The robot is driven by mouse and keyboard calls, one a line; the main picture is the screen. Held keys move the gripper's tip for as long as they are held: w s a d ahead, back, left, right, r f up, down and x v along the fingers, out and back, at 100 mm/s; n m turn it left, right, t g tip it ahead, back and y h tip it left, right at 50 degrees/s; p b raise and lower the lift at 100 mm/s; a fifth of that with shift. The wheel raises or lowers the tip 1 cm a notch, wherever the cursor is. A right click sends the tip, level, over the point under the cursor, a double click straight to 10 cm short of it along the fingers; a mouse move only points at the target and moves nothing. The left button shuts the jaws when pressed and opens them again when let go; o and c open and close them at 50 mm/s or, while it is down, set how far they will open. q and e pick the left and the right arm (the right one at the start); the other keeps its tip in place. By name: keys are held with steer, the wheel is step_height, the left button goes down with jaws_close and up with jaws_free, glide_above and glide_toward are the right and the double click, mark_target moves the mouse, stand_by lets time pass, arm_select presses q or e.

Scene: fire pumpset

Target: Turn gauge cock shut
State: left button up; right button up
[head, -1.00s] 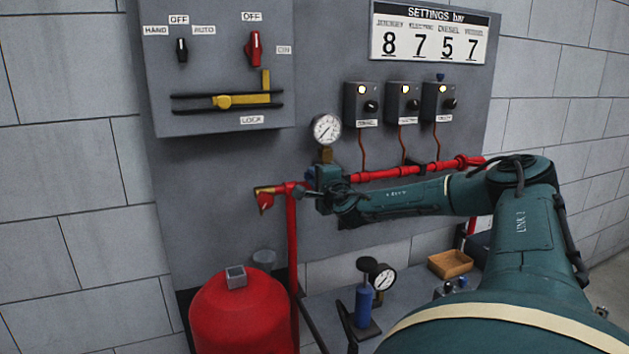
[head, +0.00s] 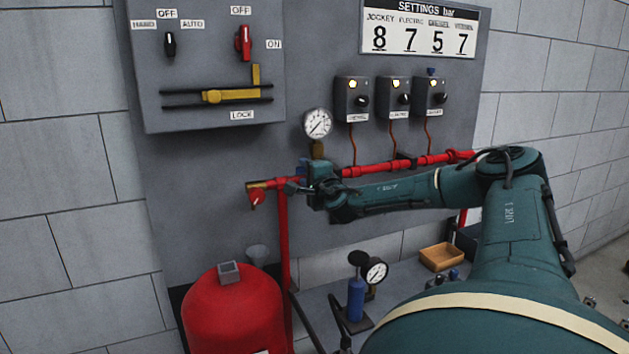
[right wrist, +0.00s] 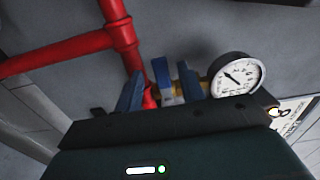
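The white-faced pressure gauge (head: 318,124) stands on a brass stem (head: 318,150) above the red pipe on the grey panel. A small blue lever, which I take for the gauge cock handle (right wrist: 162,76), shows upright below the gauge in the right wrist view. My right gripper (head: 300,183) is at the pipe just below the gauge. In the right wrist view its fingers (right wrist: 160,92) are apart, one on each side of the blue lever, with gaps visible. Brass shows behind the lever; contact cannot be told. The gauge (right wrist: 238,75) is just right of the fingers. My left gripper is not in view.
A red pipe (head: 378,168) runs along the panel, with a red-handled valve (head: 256,198) at its left end. Several switch boxes (head: 352,98) sit above. A red tank (head: 232,312) stands below left. A bench holds a blue pump (head: 356,298) and wooden tray (head: 440,257).

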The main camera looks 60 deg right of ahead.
steer(key=shift+s+a+r+p, duration=0.25)
steer(key=shift+s+a+p, duration=0.1)
steer(key=shift+s, duration=0.05)
steer(key=v, duration=1.2)
steer(key=shift+d+f+b, duration=0.2)
steer(key=shift+b, duration=0.25)
steer(key=shift+s, duration=0.1)
